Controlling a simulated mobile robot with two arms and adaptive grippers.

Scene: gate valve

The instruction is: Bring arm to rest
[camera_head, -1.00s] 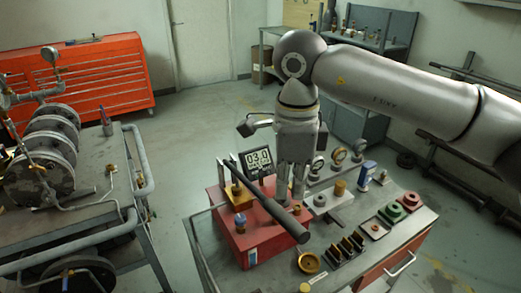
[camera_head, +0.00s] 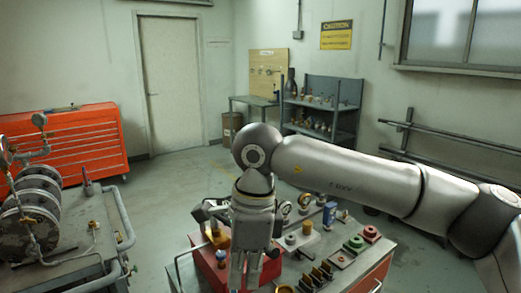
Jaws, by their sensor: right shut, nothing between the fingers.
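My right arm comes in from the right and bends down at a grey joint. Its gripper (camera_head: 244,272) points down over the front left of the tool cart (camera_head: 345,268), in front of the red box (camera_head: 207,262). The gripper is shut and I see nothing held in it. The lower frame edge lies close to the fingertips. A dark bar handle (camera_head: 272,252) shows beside the gripper, mostly hidden behind it. My left gripper is not in view.
Gauges (camera_head: 304,200), a blue-topped device (camera_head: 329,213) and green and red fittings (camera_head: 354,244) stand on the cart. A bench with flanged pipework (camera_head: 30,220) is at left. A red tool chest (camera_head: 70,148) stands behind it. Floor between is clear.

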